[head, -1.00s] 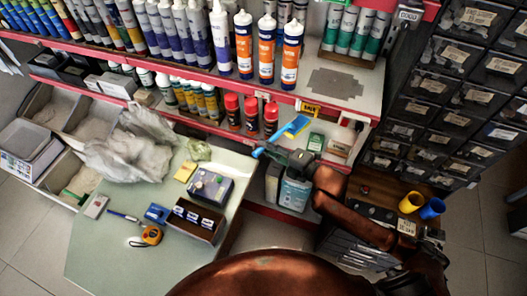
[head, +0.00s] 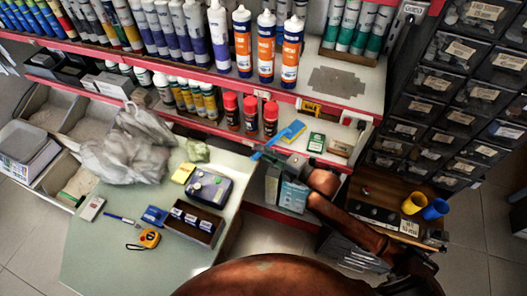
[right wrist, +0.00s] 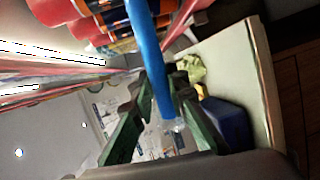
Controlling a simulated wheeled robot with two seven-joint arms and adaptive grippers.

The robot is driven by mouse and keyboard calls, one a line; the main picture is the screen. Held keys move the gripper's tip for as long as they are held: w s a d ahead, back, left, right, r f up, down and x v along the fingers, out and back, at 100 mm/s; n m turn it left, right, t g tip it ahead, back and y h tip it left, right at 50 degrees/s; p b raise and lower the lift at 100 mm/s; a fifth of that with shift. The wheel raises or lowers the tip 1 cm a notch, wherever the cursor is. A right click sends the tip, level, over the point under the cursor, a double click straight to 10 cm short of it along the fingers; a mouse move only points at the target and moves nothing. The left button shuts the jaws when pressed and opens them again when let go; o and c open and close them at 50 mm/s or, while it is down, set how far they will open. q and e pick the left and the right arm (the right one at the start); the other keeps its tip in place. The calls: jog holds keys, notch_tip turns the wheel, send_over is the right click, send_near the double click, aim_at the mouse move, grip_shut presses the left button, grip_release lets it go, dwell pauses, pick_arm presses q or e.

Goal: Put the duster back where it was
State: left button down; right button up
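The duster (head: 291,132) has a blue head and a thin blue handle. It shows at the front of the lower shelf, left of a small green box; I cannot tell whether the head touches the shelf. My right gripper (head: 271,152) is at the handle, just in front of the shelf edge. In the right wrist view the blue handle (right wrist: 150,60) runs between the green fingers of the gripper (right wrist: 158,88), which look closed on it. My left gripper is not in view.
The lower shelf (head: 335,131) carries red-capped spray cans (head: 250,114), the green box (head: 316,142) and a yellow level (head: 311,106). The upper shelf with cartridges overhangs it. A glass-topped table (head: 105,245) with small items is left; drawers (head: 440,105) stand right.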

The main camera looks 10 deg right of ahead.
jog(key=o, duration=0.5)
jog(key=shift+c, duration=0.2)
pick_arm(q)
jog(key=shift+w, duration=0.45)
pick_arm(e)
jog(key=shift+r, duration=0.25)
pick_arm(q)
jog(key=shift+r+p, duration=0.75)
jog(key=shift+p, duration=0.05)
pick_arm(e)
jog(key=v, duration=1.2)
